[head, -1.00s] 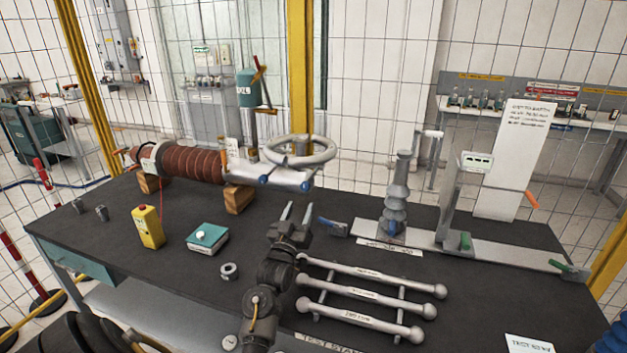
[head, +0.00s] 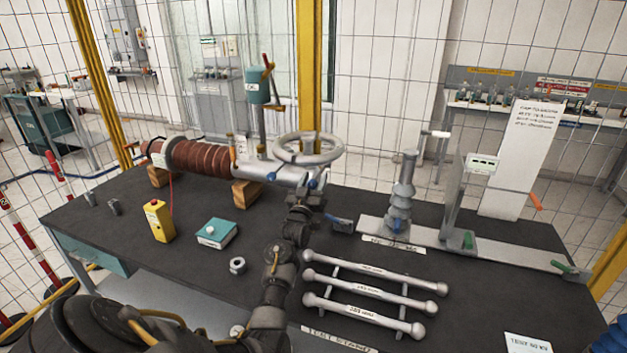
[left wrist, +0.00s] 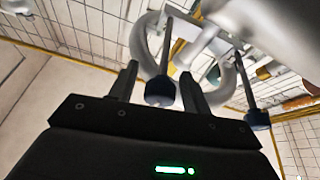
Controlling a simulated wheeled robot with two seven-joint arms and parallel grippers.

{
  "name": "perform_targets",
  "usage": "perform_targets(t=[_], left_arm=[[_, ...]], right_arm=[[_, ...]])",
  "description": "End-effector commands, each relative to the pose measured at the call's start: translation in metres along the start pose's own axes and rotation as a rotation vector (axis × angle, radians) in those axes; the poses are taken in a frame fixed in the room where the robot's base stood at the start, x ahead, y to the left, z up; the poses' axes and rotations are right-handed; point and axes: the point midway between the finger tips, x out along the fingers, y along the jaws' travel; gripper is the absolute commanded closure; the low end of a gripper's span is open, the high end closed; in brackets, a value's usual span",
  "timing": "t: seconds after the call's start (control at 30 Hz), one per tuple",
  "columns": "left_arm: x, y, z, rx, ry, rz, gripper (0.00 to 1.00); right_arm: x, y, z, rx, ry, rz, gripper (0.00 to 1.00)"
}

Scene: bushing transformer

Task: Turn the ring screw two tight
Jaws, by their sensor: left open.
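A large grey ring (head: 309,149) sits on the silver end fitting of the brown ribbed bushing (head: 205,160). Two blue-headed screws hang at the fitting: a left one (head: 271,176) and a right one (head: 312,183). My left gripper (head: 306,193) is just at the right screw, its jaws open. In the left wrist view this blue head (left wrist: 160,92) shows between the two fingers (left wrist: 158,84), with gaps at its sides. The other blue head (left wrist: 257,119) is off to the right, outside the fingers. Which screw is number two is not readable.
Wooden blocks (head: 246,192) carry the bushing. A yellow box (head: 158,220), a teal box (head: 216,234) and a nut (head: 237,265) lie to the left. Three silver rods (head: 362,300) lie at the right front. A grey ribbed post (head: 402,195) stands to the right.

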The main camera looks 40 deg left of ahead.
Motion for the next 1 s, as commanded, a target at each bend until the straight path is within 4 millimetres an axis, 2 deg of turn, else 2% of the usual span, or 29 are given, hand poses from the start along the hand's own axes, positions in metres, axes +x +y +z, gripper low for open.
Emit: perform_targets(t=[0.13,0.47,0.77,1.0], left_arm=[[-0.0003,0.0000,0.0002,0.000,0.000,0.000,0.53],[-0.0005,0.0001,0.0003,0.000,0.000,0.000,0.96],[-0.0011,0.0002,0.0014,0.040,-0.003,0.018,0.96],[-0.0014,0.0008,0.0023,0.177,-0.008,0.075,0.96]], right_arm=[[0.0001,-0.0002,0.0015,0.000,-0.002,0.000,0.64],[0.0001,-0.0005,0.0016,0.000,-0.003,-0.001,0.64],[0.0029,-0.0021,0.0013,0.001,-0.002,-0.002,0.64],[0.0100,-0.0033,0.0015,0.001,-0.002,-0.003,0.64]])
